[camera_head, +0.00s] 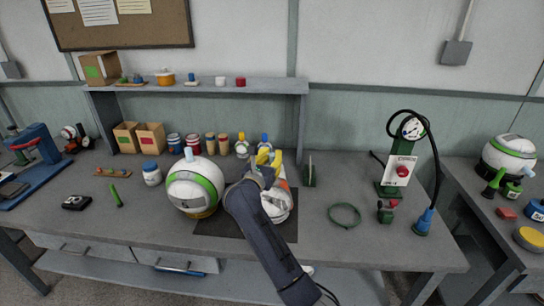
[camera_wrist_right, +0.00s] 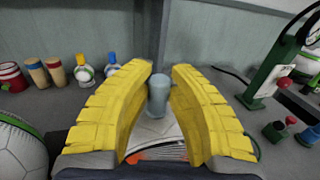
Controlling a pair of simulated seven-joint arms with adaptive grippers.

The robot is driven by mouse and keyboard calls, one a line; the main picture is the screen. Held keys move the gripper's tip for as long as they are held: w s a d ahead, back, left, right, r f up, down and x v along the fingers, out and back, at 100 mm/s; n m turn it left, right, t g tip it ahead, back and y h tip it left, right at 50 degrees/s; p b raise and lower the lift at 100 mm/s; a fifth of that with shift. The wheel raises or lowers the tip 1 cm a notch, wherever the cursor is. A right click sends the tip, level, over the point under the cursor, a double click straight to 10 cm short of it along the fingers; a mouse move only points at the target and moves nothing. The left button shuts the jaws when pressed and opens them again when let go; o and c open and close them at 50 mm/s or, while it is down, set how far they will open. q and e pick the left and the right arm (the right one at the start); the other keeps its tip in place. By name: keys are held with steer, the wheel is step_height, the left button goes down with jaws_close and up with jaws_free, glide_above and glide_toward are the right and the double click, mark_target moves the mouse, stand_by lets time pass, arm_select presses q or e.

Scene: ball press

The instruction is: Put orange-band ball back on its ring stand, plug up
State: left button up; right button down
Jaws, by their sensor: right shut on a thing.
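The orange-band ball (camera_head: 279,207) is white and rests low on the dark mat (camera_head: 222,227), partly hidden behind my right arm. It also shows in the right wrist view (camera_wrist_right: 153,132), with orange at its lower edge. Its grey-blue plug (camera_wrist_right: 157,90) points up between the yellow fingertips. My right gripper (camera_head: 270,160) is over the top of the ball, shut on the plug; its fingertips also show in the right wrist view (camera_wrist_right: 162,78). Whether a ring stand is under this ball is hidden. My left gripper is not in view.
A green-band ball (camera_head: 196,185) sits on a yellowish ring just left. Bottles (camera_head: 242,146) and cans stand behind. The bench (camera_head: 335,250) is clear at front right.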

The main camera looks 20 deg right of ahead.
steer(key=shift+f, duration=0.2)
steer(key=c, duration=1.3)
jaws_free()
steer(key=shift+f, duration=0.1)
steer(key=shift+r, duration=0.3)
steer(key=shift+s+a, duration=0.2)
steer(key=shift+v, duration=3.5)
steer(key=shift+r, duration=0.15)
